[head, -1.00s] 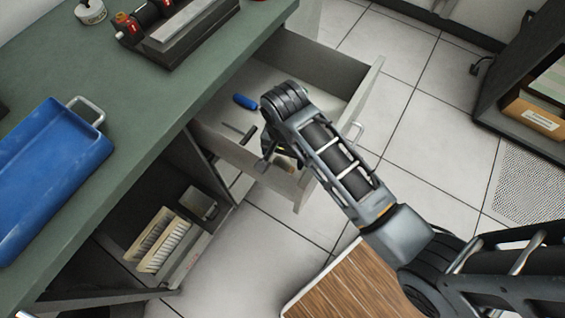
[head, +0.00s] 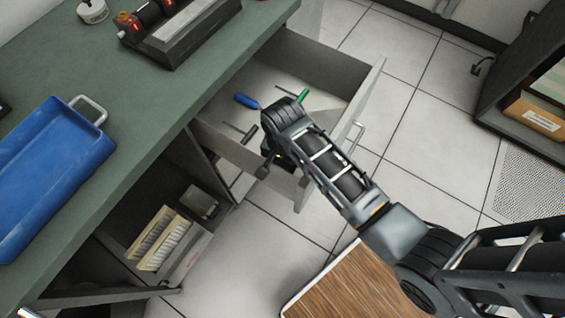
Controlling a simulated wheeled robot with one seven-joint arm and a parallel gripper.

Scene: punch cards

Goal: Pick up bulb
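I cannot make out a bulb in the head view. An open drawer (head: 345,78) juts out from under the green workbench. In it lie a blue-handled tool (head: 246,101), a green-handled tool (head: 302,96) and a dark T-shaped tool (head: 247,134). My gripper (head: 268,168) points down at the drawer's near end, by its front-left wall. One dark finger shows; the rest is hidden behind my wrist and arm. I cannot see what is between the fingers, and part of the drawer floor is hidden by my arm.
The green bench top (head: 150,120) carries a blue tray (head: 50,175) and a dark device (head: 175,30). Below the bench is an open shelf with card-filled boxes (head: 160,240). A dark cabinet with a cardboard box (head: 535,118) stands at right. Tiled floor (head: 430,150) lies between.

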